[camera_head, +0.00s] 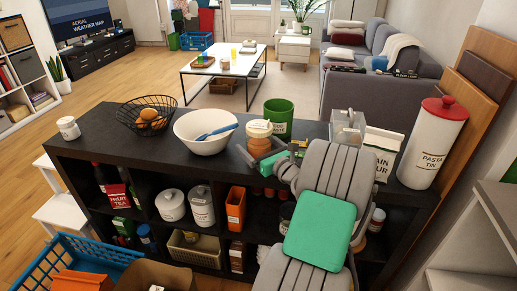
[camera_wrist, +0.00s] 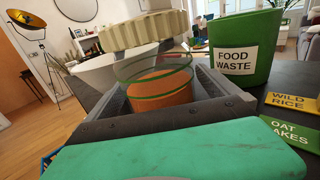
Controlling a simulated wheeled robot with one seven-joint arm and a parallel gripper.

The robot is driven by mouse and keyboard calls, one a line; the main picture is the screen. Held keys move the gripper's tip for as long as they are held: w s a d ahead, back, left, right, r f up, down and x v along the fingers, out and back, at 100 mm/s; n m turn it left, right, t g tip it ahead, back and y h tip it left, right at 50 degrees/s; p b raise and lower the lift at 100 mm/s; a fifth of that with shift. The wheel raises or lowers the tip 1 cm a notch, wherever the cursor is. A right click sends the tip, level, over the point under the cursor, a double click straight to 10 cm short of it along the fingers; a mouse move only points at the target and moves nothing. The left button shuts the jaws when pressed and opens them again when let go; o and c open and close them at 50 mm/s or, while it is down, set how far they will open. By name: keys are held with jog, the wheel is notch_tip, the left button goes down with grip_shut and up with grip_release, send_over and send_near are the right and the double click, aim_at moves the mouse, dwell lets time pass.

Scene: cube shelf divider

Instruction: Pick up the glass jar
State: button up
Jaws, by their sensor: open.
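The glass jar (camera_head: 259,129) has a pale ribbed lid and orange contents, and stands on top of the dark shelf unit (camera_head: 97,143). In the wrist view the jar (camera_wrist: 158,88) sits between the two grey fingers of my gripper (camera_wrist: 160,100), with its lid (camera_wrist: 130,29) above them. My gripper (camera_head: 262,154) is open around the jar, with one finger on each side. Its lower part is hidden by the fingers and the palm. I cannot tell whether either finger touches the glass.
A white bowl (camera_head: 197,142) with a blue utensil stands left of the jar. A green food waste bin (camera_head: 279,112) stands close behind it. Flat labelled boxes (camera_wrist: 290,130) lie right.

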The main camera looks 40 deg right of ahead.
jog(key=shift+w+d, duration=0.1)
jog(key=shift+w, duration=0.8)
jog(key=c, duration=1.9)
jog(key=shift+c, duration=0.7)
jog(key=shift+r, duration=0.15)
